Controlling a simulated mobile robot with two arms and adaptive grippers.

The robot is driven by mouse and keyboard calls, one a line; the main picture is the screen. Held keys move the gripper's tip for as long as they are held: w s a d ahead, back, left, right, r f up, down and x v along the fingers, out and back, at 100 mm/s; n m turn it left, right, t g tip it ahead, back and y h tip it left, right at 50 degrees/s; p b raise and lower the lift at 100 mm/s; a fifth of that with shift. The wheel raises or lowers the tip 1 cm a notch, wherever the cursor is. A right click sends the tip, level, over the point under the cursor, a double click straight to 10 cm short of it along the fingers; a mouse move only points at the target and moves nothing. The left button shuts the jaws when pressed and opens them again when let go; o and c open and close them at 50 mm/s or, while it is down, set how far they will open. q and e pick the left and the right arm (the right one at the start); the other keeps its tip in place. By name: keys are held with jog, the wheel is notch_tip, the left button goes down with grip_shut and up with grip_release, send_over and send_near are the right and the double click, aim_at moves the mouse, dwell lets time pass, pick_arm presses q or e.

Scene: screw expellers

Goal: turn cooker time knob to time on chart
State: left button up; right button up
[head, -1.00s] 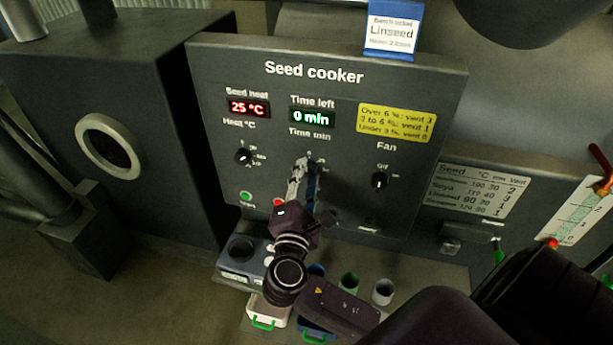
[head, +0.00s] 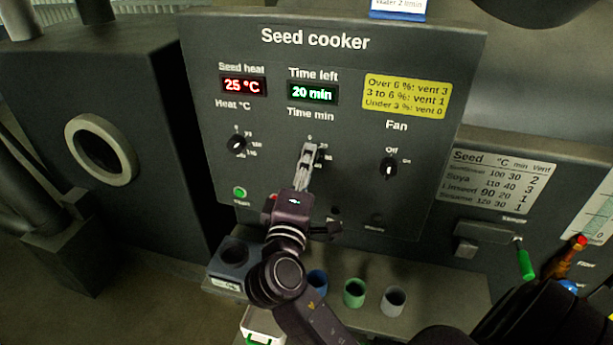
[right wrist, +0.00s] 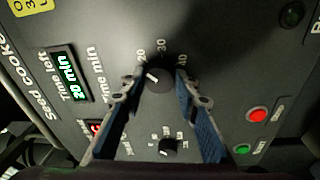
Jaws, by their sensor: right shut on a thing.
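The black time knob (right wrist: 159,78) sits on the seed cooker panel (head: 300,60). My right gripper (head: 309,150) reaches up to it, and in the right wrist view its two fingers close around the knob's sides. In the head view the gripper mostly hides the knob. The knob's white mark points to the upper left in the right wrist view. The green time display (head: 312,93) reads 20 min. The chart (head: 494,184) at the right has a Linseed row reading 90, 20, 1. The batch card (head: 398,9) is cut off at the top. My left gripper is not in view.
The heat knob (head: 237,145) is left of the time knob and the fan knob (head: 389,168) is right of it. A green button (head: 239,192) sits below the heat knob. Several cups, including a green one (head: 354,293), stand on the ledge below.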

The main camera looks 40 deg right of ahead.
jog(key=shift+f+m+b, duration=0.25)
jog(key=shift+m+b, duration=0.5)
jog(key=shift+m, duration=0.05)
jog(key=o, duration=0.9)
jog(key=shift+o, duration=1.3)
jog(key=shift+r, duration=0.15)
jog(key=v, duration=0.7)
jog(key=shift+s+a, duration=0.2)
jog(key=shift+a, duration=0.05)
